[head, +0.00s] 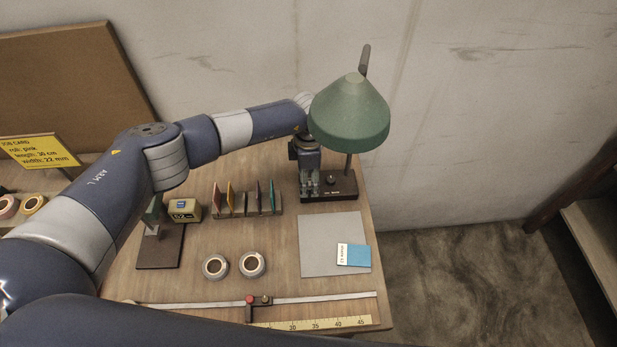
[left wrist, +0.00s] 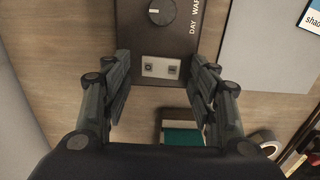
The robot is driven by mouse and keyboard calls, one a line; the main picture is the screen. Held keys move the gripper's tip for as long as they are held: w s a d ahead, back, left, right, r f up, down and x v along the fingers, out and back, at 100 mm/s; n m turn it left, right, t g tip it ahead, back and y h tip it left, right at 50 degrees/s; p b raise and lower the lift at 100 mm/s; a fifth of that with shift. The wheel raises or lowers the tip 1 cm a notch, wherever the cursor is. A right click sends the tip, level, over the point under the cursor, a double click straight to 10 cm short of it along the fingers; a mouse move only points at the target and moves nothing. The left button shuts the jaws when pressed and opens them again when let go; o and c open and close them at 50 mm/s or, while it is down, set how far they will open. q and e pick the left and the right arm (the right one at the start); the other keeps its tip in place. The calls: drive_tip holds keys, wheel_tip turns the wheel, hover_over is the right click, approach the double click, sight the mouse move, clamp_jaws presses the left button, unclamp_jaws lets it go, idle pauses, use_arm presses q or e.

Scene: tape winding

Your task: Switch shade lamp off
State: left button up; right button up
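The shade lamp (head: 350,112) has a green conical shade on a post above a dark base (head: 345,190) at the table's back right. In the left wrist view the base (left wrist: 185,40) carries a round knob (left wrist: 160,12), lettering starting "DAY WAR" and a small pale switch plate (left wrist: 161,68) with two dark marks. My left gripper (head: 310,192) points down over the left part of the base. In the left wrist view its fingers (left wrist: 160,62) are apart and empty, either side of the switch plate. Contact and the bulb cannot be seen. My right gripper is not in view.
A rack of coloured cards (head: 246,208) stands left of the lamp. A grey mat (head: 318,255) with a blue and white card (head: 354,255) lies in front. Two tape rolls (head: 215,266) and a ruler rail (head: 200,304) lie nearer. A wall is behind.

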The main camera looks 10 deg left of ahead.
use_arm(q)
wheel_tip(320, 180, up, 12)
idle(0.7)
idle(0.4)
